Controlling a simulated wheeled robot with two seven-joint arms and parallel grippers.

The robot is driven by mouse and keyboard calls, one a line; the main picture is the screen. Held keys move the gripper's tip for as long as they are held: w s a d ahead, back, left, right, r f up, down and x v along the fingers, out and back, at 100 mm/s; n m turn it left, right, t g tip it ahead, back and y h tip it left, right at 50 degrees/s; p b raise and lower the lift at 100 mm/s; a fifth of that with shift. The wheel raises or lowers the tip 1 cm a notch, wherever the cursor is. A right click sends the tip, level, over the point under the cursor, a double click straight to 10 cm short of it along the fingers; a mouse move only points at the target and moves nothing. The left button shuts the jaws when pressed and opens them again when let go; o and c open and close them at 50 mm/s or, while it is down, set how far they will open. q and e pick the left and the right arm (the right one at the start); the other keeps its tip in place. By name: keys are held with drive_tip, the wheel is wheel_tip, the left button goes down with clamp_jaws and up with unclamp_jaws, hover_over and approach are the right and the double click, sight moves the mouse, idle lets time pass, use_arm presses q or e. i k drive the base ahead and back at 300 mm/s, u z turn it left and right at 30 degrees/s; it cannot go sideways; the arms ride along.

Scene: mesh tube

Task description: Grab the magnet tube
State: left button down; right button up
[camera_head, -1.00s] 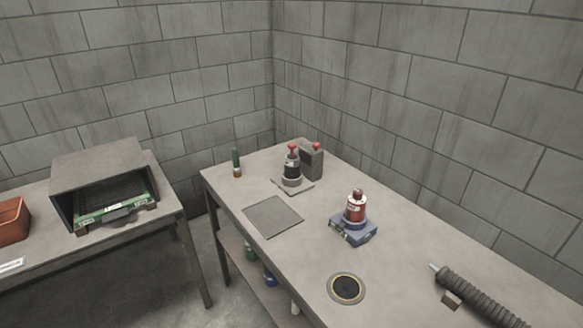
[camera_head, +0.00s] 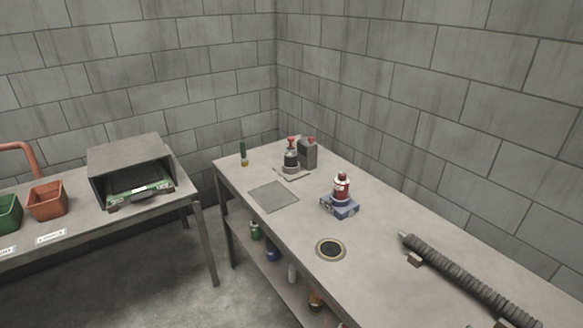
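A small upright green tube-like item (camera_head: 243,154) stands at the bench's far left corner. Neither of my grippers is in view.
A red bottle (camera_head: 341,187) stands on a blue base. A dark red-topped device (camera_head: 291,157) and grey canister (camera_head: 308,153) stand at the back. A round black-centred ring (camera_head: 331,249) lies on the bench. A second table holds a metal box (camera_head: 131,168) and bins (camera_head: 47,201).

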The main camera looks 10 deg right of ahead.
sight(290, 155)
drive_tip(key=u, duration=0.35)
drive_tip(key=i, duration=1.3)
drive_tip(key=z, duration=0.25)
